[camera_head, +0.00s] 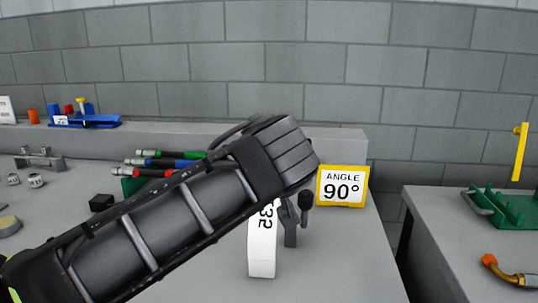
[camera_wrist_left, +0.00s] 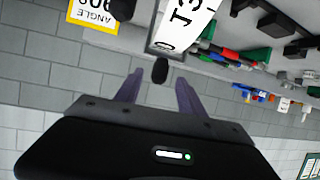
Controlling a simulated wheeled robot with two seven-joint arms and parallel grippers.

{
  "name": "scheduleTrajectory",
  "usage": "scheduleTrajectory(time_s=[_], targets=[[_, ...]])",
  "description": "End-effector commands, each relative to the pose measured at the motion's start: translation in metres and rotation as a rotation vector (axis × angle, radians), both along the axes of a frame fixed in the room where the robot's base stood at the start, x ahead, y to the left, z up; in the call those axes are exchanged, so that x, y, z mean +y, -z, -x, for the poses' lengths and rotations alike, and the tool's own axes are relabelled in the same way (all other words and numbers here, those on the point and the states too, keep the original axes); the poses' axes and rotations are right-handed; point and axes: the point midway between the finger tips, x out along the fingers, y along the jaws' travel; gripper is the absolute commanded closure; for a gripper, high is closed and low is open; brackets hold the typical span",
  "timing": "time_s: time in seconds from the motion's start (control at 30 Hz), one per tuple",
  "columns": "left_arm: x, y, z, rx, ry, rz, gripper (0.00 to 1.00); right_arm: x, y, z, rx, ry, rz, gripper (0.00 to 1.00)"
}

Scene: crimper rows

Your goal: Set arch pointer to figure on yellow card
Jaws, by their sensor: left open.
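The yellow card (camera_head: 342,187) reads "ANGLE 90°" and stands upright at the bench's right end; part of it shows upside down in the left wrist view (camera_wrist_left: 92,14). A white curved scale (camera_head: 262,245) with black figures stands left of it, mostly hidden by my left arm. The left wrist view shows more of the scale (camera_wrist_left: 186,22). A black knob (camera_head: 306,200) on a grey lever stands beside the scale. My left gripper (camera_wrist_left: 160,80) is open, with the black knob (camera_wrist_left: 160,69) between or just beyond its fingertips. Contact cannot be told. The pointer's reading is hidden.
Red, green and blue handled tools (camera_head: 165,160) lie behind my left arm. A blue rack (camera_head: 85,121) stands at the far left. A separate bench on the right holds a green tray (camera_head: 510,208) and a bent copper pipe (camera_head: 505,270). A gap separates the benches.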

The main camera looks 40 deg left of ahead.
Motion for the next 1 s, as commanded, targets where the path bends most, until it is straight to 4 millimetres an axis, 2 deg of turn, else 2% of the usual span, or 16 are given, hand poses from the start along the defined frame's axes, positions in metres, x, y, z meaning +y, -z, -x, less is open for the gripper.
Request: scheduleTrajectory(time_s=[0.1, 0.3, 1.0], targets=[[-0.011, -0.010, 0.015, -0.003, 0.001, -0.002, 0.54, 0.001, -0.004, 0.001, 0.001, -0.002, -0.001, 0.64], [-0.022, -0.016, 0.029, -0.001, 0.000, -0.001, 0.54, 0.002, -0.005, 0.002, 0.002, -0.004, -0.002, 0.64], [-0.022, -0.016, 0.029, 0.000, 0.000, 0.000, 0.54, 0.001, -0.005, 0.001, 0.002, -0.003, -0.002, 0.64]])
